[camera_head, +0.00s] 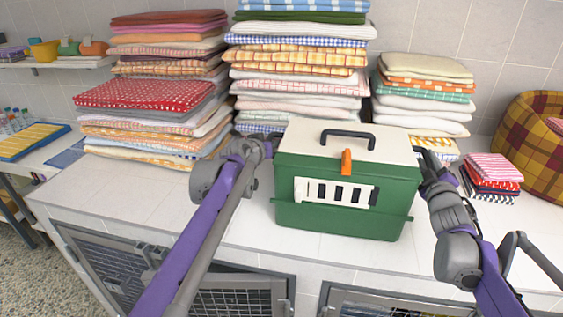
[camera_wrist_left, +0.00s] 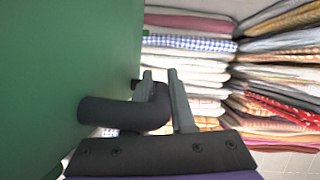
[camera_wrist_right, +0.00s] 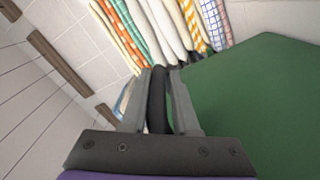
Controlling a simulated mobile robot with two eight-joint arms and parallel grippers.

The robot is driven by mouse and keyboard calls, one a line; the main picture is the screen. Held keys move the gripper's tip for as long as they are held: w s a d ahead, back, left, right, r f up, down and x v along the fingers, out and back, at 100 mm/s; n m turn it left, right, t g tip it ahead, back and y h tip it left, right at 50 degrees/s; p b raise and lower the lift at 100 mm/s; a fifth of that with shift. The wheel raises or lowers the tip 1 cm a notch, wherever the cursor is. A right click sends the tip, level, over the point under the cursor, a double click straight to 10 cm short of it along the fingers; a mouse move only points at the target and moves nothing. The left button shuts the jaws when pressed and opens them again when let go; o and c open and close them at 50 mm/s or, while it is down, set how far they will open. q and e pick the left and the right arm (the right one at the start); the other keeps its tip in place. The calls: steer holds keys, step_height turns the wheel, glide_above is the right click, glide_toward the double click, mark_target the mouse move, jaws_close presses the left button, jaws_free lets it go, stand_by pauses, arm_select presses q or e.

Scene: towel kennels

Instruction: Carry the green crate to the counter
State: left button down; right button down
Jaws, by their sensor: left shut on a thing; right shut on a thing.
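The green crate (camera_head: 345,219) has a cream lid, a dark top handle, an orange latch and a barred cream front panel. It is upright over the white counter (camera_head: 245,222), close in front of the towel stacks. I cannot tell whether its base touches the counter. My left gripper (camera_head: 267,147) is at the crate's left side, shut on a dark side handle (camera_wrist_left: 105,112). My right gripper (camera_head: 420,156) is at the right side, shut on the other dark side handle (camera_wrist_right: 157,95), which shows between its fingers in the right wrist view.
Tall stacks of folded towels (camera_head: 297,78) stand behind the crate. A small towel pile (camera_head: 491,176) and a plaid basket (camera_head: 535,145) are at the right. Wire kennel doors (camera_head: 240,300) are below the counter. Bare counter shows left of the crate.

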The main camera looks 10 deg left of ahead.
arm_select(q)
steer(key=shift+d+f, duration=0.15)
steer(key=shift+f, duration=0.05)
arm_select(e)
steer(key=shift+a+f, duration=0.2)
steer(key=shift+f, duration=0.05)
arm_select(q)
steer(key=c, duration=0.8)
jaws_free()
arm_select(e)
steer(key=c, duration=0.7)
jaws_free()
steer(key=shift+d, duration=0.1)
arm_select(q)
steer(key=shift+o, duration=0.2)
steer(key=shift+s+r, duration=0.15)
steer(key=shift+s, duration=0.1)
arm_select(e)
steer(key=shift+d, duration=0.1)
arm_select(q)
steer(key=v, duration=1.1)
steer(key=shift+s, duration=0.2)
arm_select(e)
steer(key=s, duration=1.2)
steer(key=shift+d+f, duration=0.1)
steer(key=shift+d, duration=0.1)
